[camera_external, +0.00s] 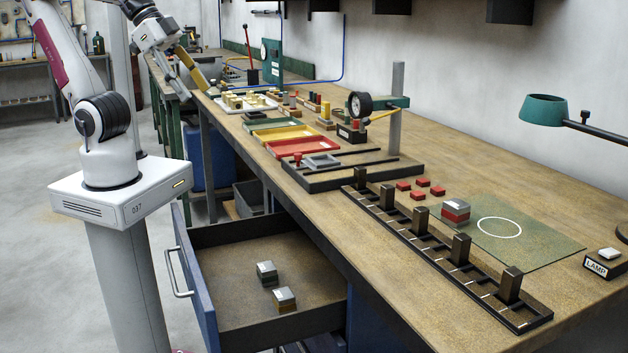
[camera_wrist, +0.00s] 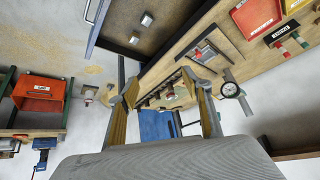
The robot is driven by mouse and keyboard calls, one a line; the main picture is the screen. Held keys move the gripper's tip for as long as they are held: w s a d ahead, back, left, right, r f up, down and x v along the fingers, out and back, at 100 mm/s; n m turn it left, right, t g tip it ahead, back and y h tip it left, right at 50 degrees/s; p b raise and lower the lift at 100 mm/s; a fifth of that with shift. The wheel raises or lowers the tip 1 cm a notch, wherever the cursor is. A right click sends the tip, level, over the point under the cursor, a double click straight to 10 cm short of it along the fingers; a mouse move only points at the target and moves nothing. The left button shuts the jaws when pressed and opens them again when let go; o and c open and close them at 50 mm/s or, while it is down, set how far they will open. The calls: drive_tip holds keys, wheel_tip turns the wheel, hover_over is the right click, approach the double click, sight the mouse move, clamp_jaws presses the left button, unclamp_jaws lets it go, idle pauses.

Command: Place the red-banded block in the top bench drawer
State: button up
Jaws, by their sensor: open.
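The red-banded block (camera_external: 455,212) has a grey top and a red band and sits on the bench by the left edge of the green mat. The top bench drawer (camera_external: 222,240) is pulled out, with its blue front and handle at the left. In the wrist view the drawer (camera_wrist: 176,14) shows at the top. My gripper (camera_external: 200,88) is at the far left end of the bench, well away from block and drawer. Its fingers are apart and empty in the wrist view (camera_wrist: 167,90).
A black rack with upright posts (camera_external: 460,249) runs along the bench front, between the drawer and the red-banded block. Small red blocks (camera_external: 417,195) lie behind it. A dial gauge stand (camera_external: 397,110), coloured trays (camera_external: 305,142) and a lamp (camera_external: 545,109) stand farther around. The drawer has free floor.

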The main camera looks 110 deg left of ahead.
drive_tip(key=w+a+r+t+y, duration=0.1)
drive_tip(key=w+a+r, duration=0.25)
drive_tip(key=w, duration=0.45)
drive_tip(key=w+a+r+t+y, duration=0.15)
drive_tip(key=w+r, duration=0.25)
drive_tip(key=w, duration=0.4)
drive_tip(key=w+a+r+t+y, duration=0.1)
drive_tip(key=w+a+r+t, duration=0.1)
drive_tip(key=w+a+r, duration=0.35)
drive_tip(key=w+m+t+h, duration=0.2)
drive_tip(key=w+t+h, duration=0.1)
drive_tip(key=w, duration=1.7)
drive_tip(key=w+f+m+h, duration=0.3)
drive_tip(key=w+f+h, duration=0.1)
drive_tip(key=w+f, duration=0.65)
drive_tip(key=f+g+h, duration=0.1)
drive_tip(key=f, duration=0.5)
drive_tip(key=f+m+g+h, duration=0.1)
drive_tip(key=f+g, duration=0.1)
drive_tip(key=f, duration=0.5)
drive_tip(key=w+f+m+g+h, duration=0.1)
drive_tip(key=f+g+h, duration=0.1)
drive_tip(key=f, duration=0.4)
drive_tip(key=shift+d+f, duration=0.15)
drive_tip(key=shift+d, duration=0.1)
